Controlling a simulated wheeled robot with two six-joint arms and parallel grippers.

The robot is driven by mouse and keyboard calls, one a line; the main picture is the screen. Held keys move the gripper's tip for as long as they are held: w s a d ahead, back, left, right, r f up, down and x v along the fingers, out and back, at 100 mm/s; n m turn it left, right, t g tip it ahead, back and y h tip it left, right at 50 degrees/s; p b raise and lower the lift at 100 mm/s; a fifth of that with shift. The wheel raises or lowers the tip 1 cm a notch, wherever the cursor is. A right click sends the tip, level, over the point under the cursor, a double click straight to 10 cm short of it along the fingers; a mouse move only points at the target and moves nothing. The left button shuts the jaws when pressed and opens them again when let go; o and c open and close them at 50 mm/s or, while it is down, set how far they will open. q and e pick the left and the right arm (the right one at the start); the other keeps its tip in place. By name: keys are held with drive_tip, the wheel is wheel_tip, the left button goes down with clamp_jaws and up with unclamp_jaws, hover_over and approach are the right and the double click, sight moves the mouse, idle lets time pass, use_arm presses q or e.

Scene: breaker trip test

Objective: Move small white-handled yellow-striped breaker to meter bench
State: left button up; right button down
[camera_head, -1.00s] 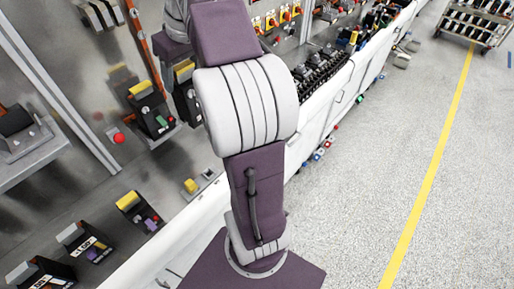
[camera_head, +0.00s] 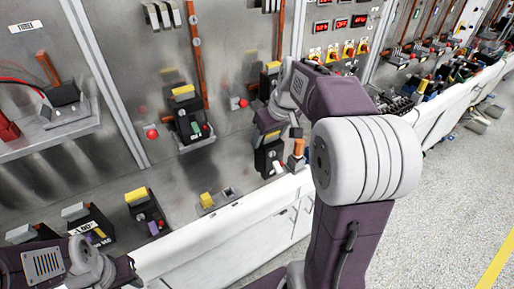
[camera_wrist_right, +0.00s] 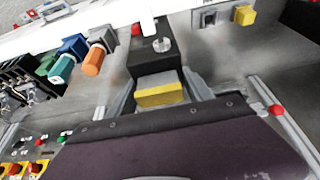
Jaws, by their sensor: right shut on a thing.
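A black breaker (camera_head: 268,158) with a white handle and a yellow band at its top hangs below my right gripper (camera_head: 268,122), in front of the steel wall panel. In the right wrist view the breaker's black body (camera_wrist_right: 150,58) reaches away, with a pale round part on it. Its yellow and grey end (camera_wrist_right: 158,92) sits between the fingers of my right gripper (camera_wrist_right: 160,82), which is shut on it. Part of the grip is hidden by my wrist. My left arm comes in at the lower left; its fingers do not show.
Other breakers stand on the lower bench, one with a yellow handle (camera_head: 147,212). A yellow block sits on a grey holder (camera_head: 218,203). A wall breaker (camera_head: 190,122) and red digital meters (camera_head: 340,23) are behind. An orange-handled part (camera_head: 297,152) stands close right of the held breaker.

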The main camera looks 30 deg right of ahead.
drive_tip(key=w+x, duration=0.1)
drive_tip(key=x, duration=0.6)
drive_tip(key=shift+w, duration=0.35)
drive_tip(key=shift+a, duration=0.2)
drive_tip(key=shift+s+f, duration=0.1)
drive_tip(key=shift+f, duration=0.1)
drive_tip(key=shift+c, duration=2.1)
unclamp_jaws()
